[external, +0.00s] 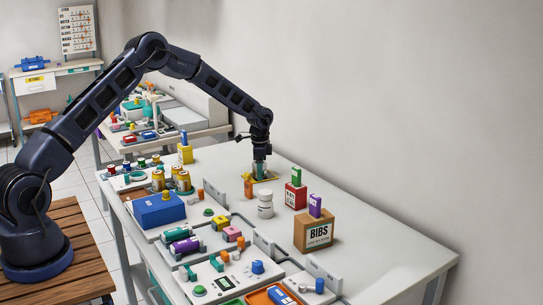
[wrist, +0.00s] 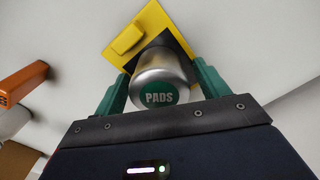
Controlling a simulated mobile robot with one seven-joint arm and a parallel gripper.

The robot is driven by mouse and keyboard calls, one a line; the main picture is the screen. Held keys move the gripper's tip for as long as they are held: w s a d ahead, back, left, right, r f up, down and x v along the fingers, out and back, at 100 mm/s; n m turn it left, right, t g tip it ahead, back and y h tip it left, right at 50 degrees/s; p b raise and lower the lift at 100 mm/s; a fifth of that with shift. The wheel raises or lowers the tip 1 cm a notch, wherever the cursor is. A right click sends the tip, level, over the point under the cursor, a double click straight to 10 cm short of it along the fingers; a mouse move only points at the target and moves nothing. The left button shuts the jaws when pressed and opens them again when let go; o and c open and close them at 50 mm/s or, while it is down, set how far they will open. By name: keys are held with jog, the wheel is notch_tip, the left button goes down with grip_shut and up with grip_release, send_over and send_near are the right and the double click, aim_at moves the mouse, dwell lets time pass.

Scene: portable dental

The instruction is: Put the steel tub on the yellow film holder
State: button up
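The steel tub (wrist: 165,76), a shiny round tub with a green "PADS" label, sits between the two green fingers in the wrist view. My gripper (wrist: 163,88) is shut on it, with a finger against each side. The yellow film holder (wrist: 151,17), a flat yellow plate with a raised tab and a dark patch, lies just beyond and below the tub. In the external view my gripper (external: 260,170) points straight down over the yellow film holder (external: 272,179) near the wall. The tub is mostly hidden there by the fingers; whether it touches the holder I cannot tell.
A white jar (external: 265,205) stands in front of the holder. A red box (external: 296,196) with a green block and a BIBS box (external: 314,234) stand to the right. A yellow block (external: 186,155) stands left. Trays of small items fill the table's front-left side; its right side is clear.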

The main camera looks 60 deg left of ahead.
notch_tip(320, 180, up, 12)
jog(key=shift+r, duration=0.25)
dwell(0.6)
jog(key=s+d+r+n+t, duration=0.1)
jog(key=s+d+r, duration=0.4)
jog(key=s+r, duration=0.4)
jog(key=s+d+r+n+y, duration=0.1)
jog(key=s+d+r, duration=0.4)
jog(key=s+r, duration=0.35)
jog(key=s+d+r+n+t, duration=0.1)
jog(key=s+d+r, duration=0.4)
jog(key=s+r, duration=0.45)
jog(key=s+d+r+n+t, duration=0.1)
jog(key=s+d+r, duration=0.1)
jog(key=s, duration=0.6)
jog(key=s+d+r+n, duration=0.1)
jog(key=s+d+r, duration=0.1)
jog(key=s, duration=0.5)
jog(key=s+d+f+n, duration=0.1)
jog(key=s+f, duration=0.1)
jog(key=s, duration=0.7)
jog(key=s+d+f+t+h, duration=0.1)
jog(key=s+f, duration=0.2)
jog(key=s, duration=0.6)
jog(key=shift+s+n+t, duration=0.3)
jog(key=shift+s+n, duration=0.1)
